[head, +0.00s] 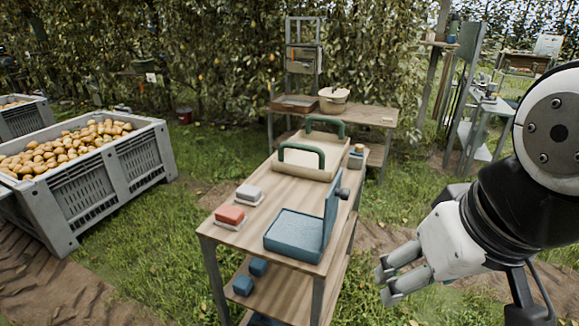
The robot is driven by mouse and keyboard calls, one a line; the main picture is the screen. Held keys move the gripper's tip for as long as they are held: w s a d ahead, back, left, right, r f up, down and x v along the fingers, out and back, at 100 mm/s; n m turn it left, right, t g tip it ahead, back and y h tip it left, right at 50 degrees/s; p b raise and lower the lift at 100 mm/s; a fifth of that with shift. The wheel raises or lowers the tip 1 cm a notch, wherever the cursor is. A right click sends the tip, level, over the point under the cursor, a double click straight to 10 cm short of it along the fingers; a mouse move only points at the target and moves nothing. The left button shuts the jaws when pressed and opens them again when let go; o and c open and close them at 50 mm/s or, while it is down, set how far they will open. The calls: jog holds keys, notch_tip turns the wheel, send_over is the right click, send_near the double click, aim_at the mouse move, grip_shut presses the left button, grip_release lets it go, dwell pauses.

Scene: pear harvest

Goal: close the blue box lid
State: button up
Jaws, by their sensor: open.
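The blue box (292,236) sits near the front of the wooden table. Its lid (331,204) stands up, nearly vertical, along the box's right side, so the box is open. A dark round knob (343,193) shows on the lid's outer face. My gripper (385,280) is at the lower right, beyond the table's right edge. It is open and empty, apart from the box and lid.
A tray with green handles (303,165) and a small jar (356,156) stand behind. A crate of pears (85,190) is at left.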

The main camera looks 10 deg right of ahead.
jog(key=shift+w+a+f+m+g, duration=0.1)
jog(key=shift+w+m+g, duration=0.2)
jog(key=shift+m, duration=0.1)
jog(key=c, duration=0.9)
jog(key=shift+w+a+f+m+g+y, duration=0.15)
jog(key=shift+w+m+g+y, duration=0.1)
jog(key=shift+m+g+y, duration=0.2)
grip_shut()
jog(key=w+d+f+m+g+y+p, duration=0.1)
jog(key=w+f+m+y, duration=0.1)
jog(key=w+m+y, duration=0.4)
jog(key=w+d+f+m+g+y+p, duration=0.1)
jog(key=w+d+m+g+y, duration=0.1)
jog(key=w+m+y, duration=0.35)
jog(key=w+d+f+m+t+y, duration=0.2)
jog(key=w+d+f+m+t, duration=0.25)
jog(key=d, duration=0.35)
jog(key=w+d+f+m+t+y, duration=0.1)
jog(key=w+d+f+m+t, duration=0.2)
jog(key=w+d+m+t, duration=0.3)
jog(key=w+a+g+p, duration=0.1)
jog(key=w+a+p, duration=0.2)
jog(key=w+a, duration=0.4)
jog(key=a, duration=0.4)
jog(key=shift+w, duration=0.2)
